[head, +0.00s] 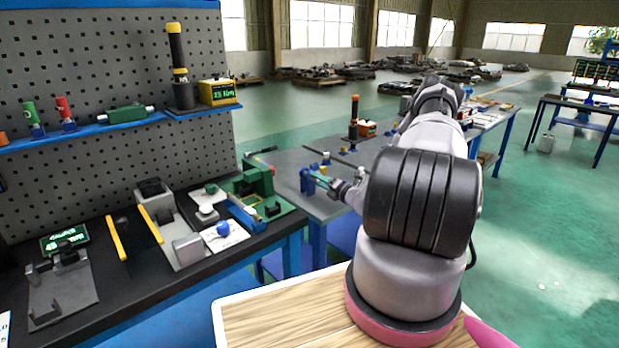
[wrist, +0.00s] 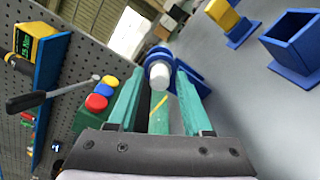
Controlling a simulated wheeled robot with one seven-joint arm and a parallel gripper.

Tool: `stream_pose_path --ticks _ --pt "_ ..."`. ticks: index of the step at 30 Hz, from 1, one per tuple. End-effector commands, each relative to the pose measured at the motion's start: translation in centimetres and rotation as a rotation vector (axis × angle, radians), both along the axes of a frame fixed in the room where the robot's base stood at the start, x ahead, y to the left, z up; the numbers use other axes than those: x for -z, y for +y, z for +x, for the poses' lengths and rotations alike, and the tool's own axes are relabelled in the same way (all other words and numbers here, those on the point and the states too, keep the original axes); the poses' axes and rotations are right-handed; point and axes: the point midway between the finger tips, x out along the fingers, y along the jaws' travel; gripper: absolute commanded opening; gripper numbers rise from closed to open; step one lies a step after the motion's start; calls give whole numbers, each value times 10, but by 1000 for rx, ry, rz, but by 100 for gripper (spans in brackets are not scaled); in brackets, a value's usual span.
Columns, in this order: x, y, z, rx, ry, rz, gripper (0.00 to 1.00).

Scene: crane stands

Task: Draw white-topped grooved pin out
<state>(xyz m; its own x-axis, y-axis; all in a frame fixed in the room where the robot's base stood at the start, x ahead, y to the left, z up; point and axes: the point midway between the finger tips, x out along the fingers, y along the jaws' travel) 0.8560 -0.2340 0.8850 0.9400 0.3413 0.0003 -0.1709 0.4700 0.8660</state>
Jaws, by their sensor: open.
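The white-topped pin (wrist: 159,81) points its white end toward the camera in the wrist view, in front of a blue ringed stand (wrist: 188,73). My gripper (wrist: 160,88) is open, its teal fingers on either side of the white end; whether they touch it I cannot tell. Grooves on the pin cannot be made out. In the head view, the blue stand (head: 306,181) is on the grey table, with my gripper (head: 316,178) close beside it on the right. The pin itself is too small to tell there.
In the wrist view, a blue square socket (wrist: 293,41) and a yellow-topped blue piece (wrist: 222,14) stand to the right. In the head view, a dark bench (head: 85,245) with several fixtures is at left.

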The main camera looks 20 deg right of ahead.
Motion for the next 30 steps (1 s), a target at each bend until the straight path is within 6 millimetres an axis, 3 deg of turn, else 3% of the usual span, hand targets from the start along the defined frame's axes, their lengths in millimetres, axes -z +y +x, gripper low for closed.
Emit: stream_pose_path --ticks 5,9,16,30 --pt "0 0 0 0 0 0 50" --pt "0 0 0 0 0 0 0" --pt "0 -1 -2 1 0 0 0" --pt "0 -9 -24 0 0 0 0"
